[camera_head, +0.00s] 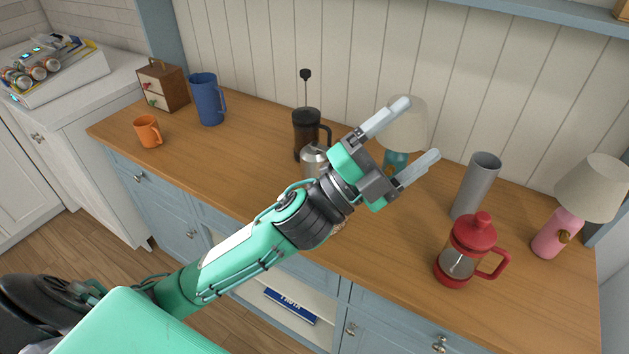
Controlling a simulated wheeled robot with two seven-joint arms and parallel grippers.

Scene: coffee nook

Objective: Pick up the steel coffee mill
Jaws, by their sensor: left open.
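A shiny steel object (314,158), which looks like the steel coffee mill, stands on the wooden counter (235,150) near its middle. Only its upper part shows; my left arm hides its lower part. My left gripper (418,129) is open and empty, with its fingers pointing up and right. In the picture it lies to the right of the steel object, in front of a teal lamp with a beige shade (405,122). I cannot tell its exact height above the counter. My right gripper is not in view.
A dark French press (306,128) with its plunger up stands just behind the steel object. A grey cylinder (475,187), a red French press (468,245) and a pink lamp (552,232) stand right. A blue pitcher (206,100), orange mug (148,131) and wooden drawer box (163,86) stand left.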

